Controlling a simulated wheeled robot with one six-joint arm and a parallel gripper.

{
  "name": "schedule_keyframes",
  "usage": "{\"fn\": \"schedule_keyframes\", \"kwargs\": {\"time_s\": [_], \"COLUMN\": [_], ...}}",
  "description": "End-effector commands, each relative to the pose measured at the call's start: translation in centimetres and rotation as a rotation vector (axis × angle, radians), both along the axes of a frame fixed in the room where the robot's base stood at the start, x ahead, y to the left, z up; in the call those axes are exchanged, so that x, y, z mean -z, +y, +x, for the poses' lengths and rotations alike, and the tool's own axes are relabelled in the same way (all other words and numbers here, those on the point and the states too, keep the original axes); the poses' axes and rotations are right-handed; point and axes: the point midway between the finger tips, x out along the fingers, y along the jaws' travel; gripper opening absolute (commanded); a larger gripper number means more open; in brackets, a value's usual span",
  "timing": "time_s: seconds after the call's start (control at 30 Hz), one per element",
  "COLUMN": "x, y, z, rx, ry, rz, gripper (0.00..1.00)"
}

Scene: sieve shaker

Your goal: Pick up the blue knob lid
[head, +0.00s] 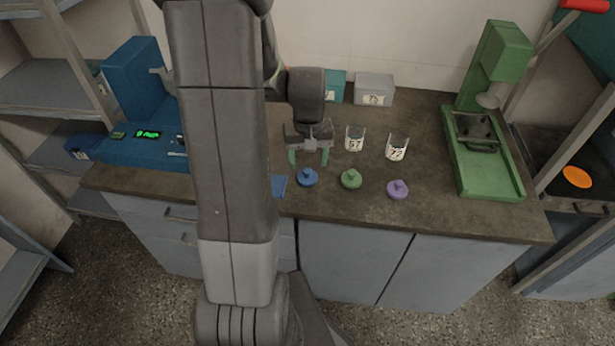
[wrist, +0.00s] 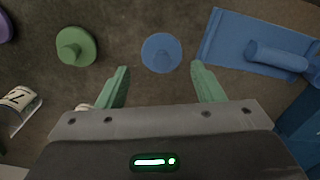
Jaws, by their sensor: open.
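The blue knob lid (head: 307,178) lies on the dark counter near its front edge, with its round knob up. My gripper (head: 309,160) is above the counter, just behind the lid in the head view, with nothing between its green fingers. In the wrist view the blue lid (wrist: 162,53) lies ahead of the gap between the open fingertips (wrist: 160,68). The fingers do not appear to touch it.
A green knob lid (head: 351,179) and a purple one (head: 398,189) lie to the right. Labelled clear cups (head: 355,140) (head: 397,148) stand behind them. A blue flat piece with a handle (wrist: 262,50) lies beside the blue lid. A green press (head: 484,150) stands far right.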

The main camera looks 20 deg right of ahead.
Motion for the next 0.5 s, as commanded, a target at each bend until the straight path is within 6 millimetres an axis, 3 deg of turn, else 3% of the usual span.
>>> {"fn": "schedule_keyframes", "kwargs": {"time_s": [0.33, 0.5], "x": [4.0, 5.1], "y": [0.2, 0.2], "z": [0.2, 0.2], "rx": [0.0, 0.0], "ry": [0.003, 0.0], "rz": [0.002, 0.0], "gripper": [0.61, 0.61]}}
